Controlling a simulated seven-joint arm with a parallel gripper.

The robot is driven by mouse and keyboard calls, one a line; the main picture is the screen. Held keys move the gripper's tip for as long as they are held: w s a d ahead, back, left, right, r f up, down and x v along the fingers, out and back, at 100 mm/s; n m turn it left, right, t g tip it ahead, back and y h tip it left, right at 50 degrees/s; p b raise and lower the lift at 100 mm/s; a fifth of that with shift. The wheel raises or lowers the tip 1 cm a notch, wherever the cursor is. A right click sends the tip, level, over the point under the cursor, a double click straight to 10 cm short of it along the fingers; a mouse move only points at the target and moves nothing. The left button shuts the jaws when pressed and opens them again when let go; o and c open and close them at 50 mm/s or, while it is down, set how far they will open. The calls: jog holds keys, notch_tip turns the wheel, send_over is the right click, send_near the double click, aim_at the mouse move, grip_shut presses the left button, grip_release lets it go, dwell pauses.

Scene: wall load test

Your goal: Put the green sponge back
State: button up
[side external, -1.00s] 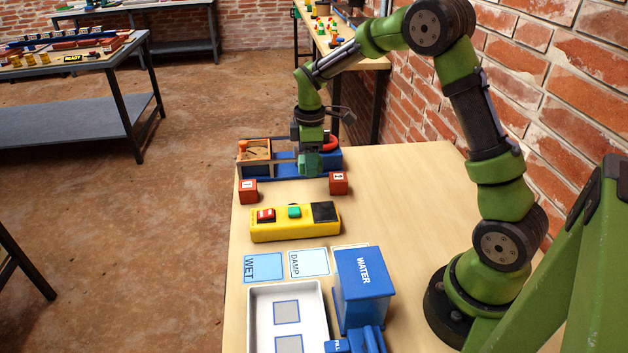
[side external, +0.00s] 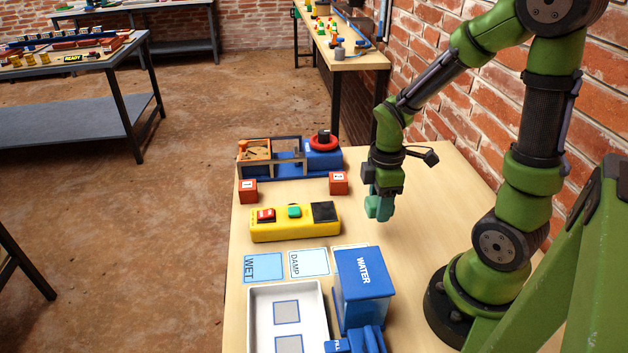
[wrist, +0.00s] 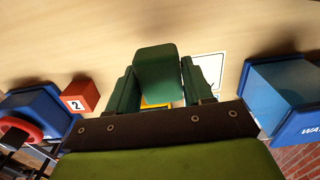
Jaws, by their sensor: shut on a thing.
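My gripper (side external: 378,207) is above the bare right part of the table, right of the yellow control box. In the wrist view, my gripper (wrist: 157,88) is shut on the green sponge (wrist: 157,68), a dark green block between its two fingers. In the side view the sponge cannot be told apart clearly from the green fingers. The sponge is held in the air, apart from the other things.
The yellow box (side external: 265,231) with buttons stands left of my gripper. Red numbered blocks (side external: 338,183) and a blue frame device (side external: 272,172) are behind it. The blue WATER tank (side external: 362,285), cards (side external: 264,267) and white tray (side external: 259,315) are in front. The right tabletop (side external: 430,180) is clear.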

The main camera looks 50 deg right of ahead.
aim_at(375, 232)
jog(key=shift+f, duration=3.05)
jog(key=shift+f, duration=0.1)
jog(key=o, duration=1)
notch_tip(375, 232, up, 12)
jog(key=shift+r, duration=0.1)
jog(key=s+a+r+m+t+y, duration=0.1)
jog(key=a+r+m+t+y, duration=0.1)
jog(key=a+r+m+t, duration=0.5)
jog(key=a+r+m, duration=0.4)
jog(key=r+m, duration=0.1)
jog(key=m, duration=0.1)
